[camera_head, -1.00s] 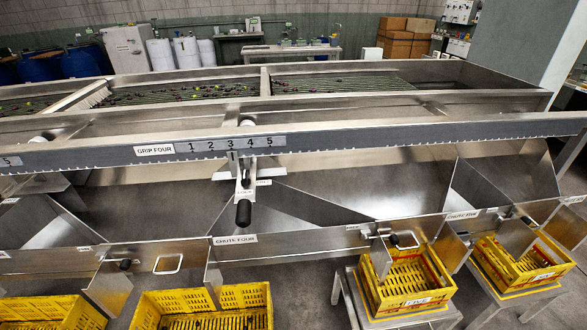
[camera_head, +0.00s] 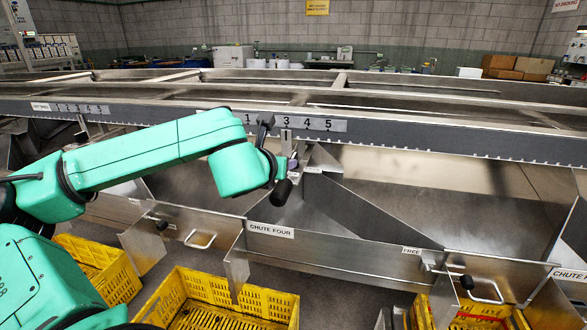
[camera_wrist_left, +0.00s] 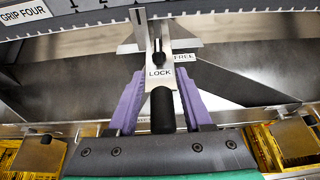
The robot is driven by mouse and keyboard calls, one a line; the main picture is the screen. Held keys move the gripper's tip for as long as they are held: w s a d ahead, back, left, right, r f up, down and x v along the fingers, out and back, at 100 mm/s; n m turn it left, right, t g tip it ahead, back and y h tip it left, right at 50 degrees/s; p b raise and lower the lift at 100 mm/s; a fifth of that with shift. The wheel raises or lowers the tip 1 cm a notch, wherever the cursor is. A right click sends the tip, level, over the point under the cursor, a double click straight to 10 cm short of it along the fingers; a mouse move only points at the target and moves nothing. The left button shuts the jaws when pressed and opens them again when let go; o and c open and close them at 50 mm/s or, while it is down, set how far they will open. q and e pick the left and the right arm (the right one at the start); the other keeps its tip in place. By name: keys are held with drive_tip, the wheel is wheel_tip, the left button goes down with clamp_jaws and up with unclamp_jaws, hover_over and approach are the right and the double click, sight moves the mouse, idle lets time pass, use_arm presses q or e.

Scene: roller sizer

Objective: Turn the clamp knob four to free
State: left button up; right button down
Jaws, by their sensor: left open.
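The black clamp knob four (camera_wrist_left: 162,110) shows in the left wrist view, below a steel plate marked LOCK (camera_wrist_left: 160,73). A FREE label (camera_wrist_left: 183,57) sits just right of and above it. My left gripper (camera_wrist_left: 160,82) is open, with one purple finger on each side of the knob and plate; I cannot tell whether either finger touches. In the head view the knob (camera_head: 281,193) hangs under the numbered rail, and my green left arm partly hides the clamp and the GRIP FOUR area. My right gripper is out of view.
The long grey rail (camera_head: 400,138) with its number scale (camera_head: 290,122) runs just behind the clamp. The steel CHUTE FOUR panel (camera_head: 340,250) lies below. Yellow crates (camera_head: 225,300) stand under the chutes. Angled steel dividers flank the clamp.

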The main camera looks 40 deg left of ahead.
sight(294, 155)
use_arm(q)
drive_tip(key=p+x, duration=0.1)
drive_tip(key=x, duration=0.2)
drive_tip(key=p+x, duration=0.1)
drive_tip(key=x, duration=0.3)
drive_tip(key=p+x, duration=0.1)
drive_tip(key=x, duration=0.3)
drive_tip(key=shift+w+a+r, duration=0.2)
drive_tip(key=shift+a+r, duration=0.05)
drive_tip(key=shift+a, duration=0.1)
drive_tip(key=p+x, duration=0.1)
drive_tip(key=x, duration=0.1)
drive_tip(key=shift+w+a+f, duration=0.15)
drive_tip(key=shift+w, duration=0.05)
drive_tip(key=shift+w+a+f, duration=0.15)
drive_tip(key=shift+w+f, duration=0.1)
clamp_jaws()
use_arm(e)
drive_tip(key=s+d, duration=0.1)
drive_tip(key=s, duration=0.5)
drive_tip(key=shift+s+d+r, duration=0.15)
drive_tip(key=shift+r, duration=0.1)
